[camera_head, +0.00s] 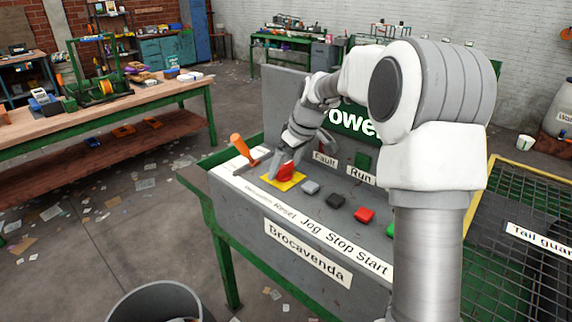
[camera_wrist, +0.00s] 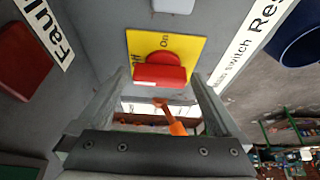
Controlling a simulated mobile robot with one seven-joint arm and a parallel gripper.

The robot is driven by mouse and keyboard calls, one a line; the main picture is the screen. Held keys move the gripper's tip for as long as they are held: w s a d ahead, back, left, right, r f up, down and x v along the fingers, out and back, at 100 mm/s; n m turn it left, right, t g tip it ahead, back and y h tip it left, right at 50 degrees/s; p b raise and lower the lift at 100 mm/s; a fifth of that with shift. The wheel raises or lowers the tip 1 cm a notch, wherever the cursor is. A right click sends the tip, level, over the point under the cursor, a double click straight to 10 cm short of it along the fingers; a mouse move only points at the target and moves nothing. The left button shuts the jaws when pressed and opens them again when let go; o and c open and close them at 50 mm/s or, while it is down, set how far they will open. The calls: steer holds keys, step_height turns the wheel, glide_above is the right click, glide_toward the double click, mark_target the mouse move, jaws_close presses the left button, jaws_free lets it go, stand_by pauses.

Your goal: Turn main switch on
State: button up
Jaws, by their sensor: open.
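The main switch is a red knob (camera_head: 285,171) on a yellow plate (camera_head: 270,179) at the left part of the grey console. In the wrist view the red knob (camera_wrist: 160,72) lies across the yellow plate (camera_wrist: 180,48), which carries an "On" mark and a partly hidden "Off" mark. My gripper (camera_wrist: 160,80) is open, its two fingers on either side of the knob. I cannot tell whether they touch it. In the head view my gripper (camera_head: 287,160) is right at the knob and partly covers it.
Grey, black and red buttons (camera_head: 364,215) line the console to the right of the switch, with a partly hidden green one. Fault (camera_head: 325,159) and Run labels are behind. An orange-handled thing (camera_head: 243,149) is at the console's left end. A bin (camera_head: 160,300) stands in front.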

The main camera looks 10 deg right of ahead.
steer(key=c, duration=1.2)
steer(key=shift+o, duration=0.2)
steer(key=shift+m, duration=0.3)
steer(key=m+h, duration=0.1)
steer(key=m, duration=0.1)
steer(key=m+h, duration=0.1)
steer(key=m, duration=0.1)
steer(key=shift+s+a+t+b, duration=0.1)
steer(key=shift+a+t+b, duration=0.1)
steer(key=shift+t+b, duration=0.15)
steer(key=m+h, duration=0.1)
steer(key=m, duration=0.3)
steer(key=shift+a+m+h, duration=0.15)
steer(key=shift+m+h, duration=0.25)
steer(key=m, duration=0.2)
steer(key=m+h, duration=0.1)
steer(key=m, duration=0.1)
steer(key=shift+a+r+h+p, duration=0.1)
steer(key=shift+a+h+p, duration=0.05)
steer(key=shift+h+p, duration=0.2)
steer(key=shift+m+g+h+p, duration=0.45)
steer(key=shift+m+g, duration=0.4)
steer(key=shift+m, duration=1.35)
